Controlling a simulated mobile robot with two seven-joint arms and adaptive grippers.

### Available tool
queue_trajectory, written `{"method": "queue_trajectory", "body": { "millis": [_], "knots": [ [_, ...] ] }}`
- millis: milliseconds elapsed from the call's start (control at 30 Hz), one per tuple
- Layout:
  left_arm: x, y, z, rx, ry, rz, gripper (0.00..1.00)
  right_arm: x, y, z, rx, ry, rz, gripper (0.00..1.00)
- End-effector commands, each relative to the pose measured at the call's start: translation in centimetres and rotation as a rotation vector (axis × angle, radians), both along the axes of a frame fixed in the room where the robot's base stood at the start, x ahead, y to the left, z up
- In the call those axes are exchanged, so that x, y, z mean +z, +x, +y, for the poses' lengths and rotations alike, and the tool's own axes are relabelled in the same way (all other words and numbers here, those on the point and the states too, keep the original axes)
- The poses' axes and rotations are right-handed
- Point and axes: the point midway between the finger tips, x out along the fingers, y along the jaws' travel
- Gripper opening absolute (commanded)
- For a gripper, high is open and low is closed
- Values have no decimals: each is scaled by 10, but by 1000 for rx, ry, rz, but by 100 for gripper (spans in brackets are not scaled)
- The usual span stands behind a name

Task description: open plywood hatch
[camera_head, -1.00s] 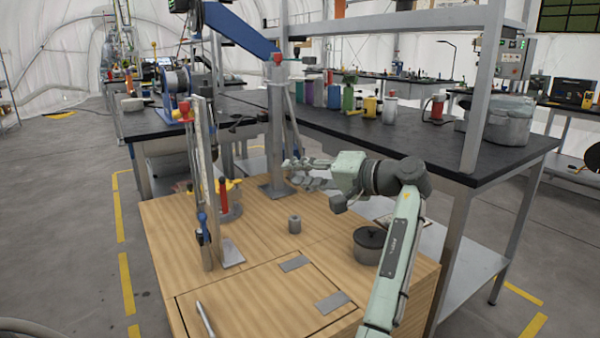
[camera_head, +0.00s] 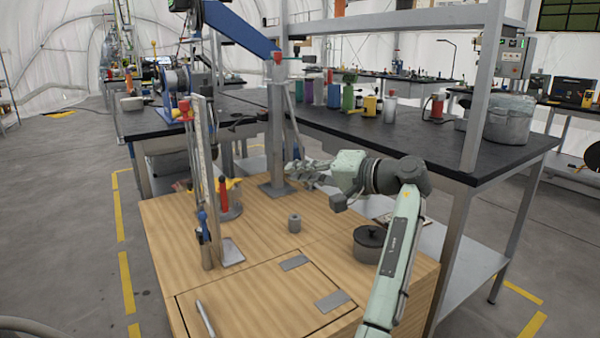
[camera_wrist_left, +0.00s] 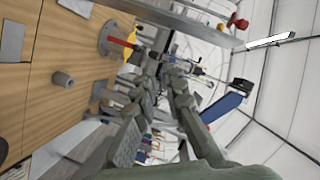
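The plywood hatch (camera_head: 258,298) lies flush and shut in the top of a wooden box (camera_head: 170,222), outlined by a dark seam. The hatch's near edge is partly cut off by the frame. My left gripper (camera_head: 298,172) is above the far end of the box, well away from the hatch. It is empty, and its fingers stand apart in the left wrist view (camera_wrist_left: 163,82). My right gripper is not in view.
A small grey cylinder (camera_head: 294,223) and a lidded dark pot (camera_head: 369,243) stand on the box beyond and right of the hatch. An upright post (camera_head: 203,180) and a red-handled tool (camera_head: 223,195) stand at the left. A black-topped bench (camera_head: 420,140) is behind.

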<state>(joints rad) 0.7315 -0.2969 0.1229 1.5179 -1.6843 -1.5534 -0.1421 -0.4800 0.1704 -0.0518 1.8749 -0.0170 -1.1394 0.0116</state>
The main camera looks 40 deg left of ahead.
Motion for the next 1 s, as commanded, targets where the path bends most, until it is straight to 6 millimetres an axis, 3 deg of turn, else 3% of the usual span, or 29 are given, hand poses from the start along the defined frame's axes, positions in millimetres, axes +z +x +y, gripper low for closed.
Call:
{"method": "queue_trajectory", "body": {
  "millis": [133,467,567,1000],
  "knots": [
    [0,0,0,0,0,0,31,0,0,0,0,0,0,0],
    [1,0,-4,-1,0,0,31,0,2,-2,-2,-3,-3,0],
    [3,0,-15,-1,0,0,31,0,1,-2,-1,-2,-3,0],
    [21,-4,-99,-1,1,-1,31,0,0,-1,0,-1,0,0]
  ]
}}
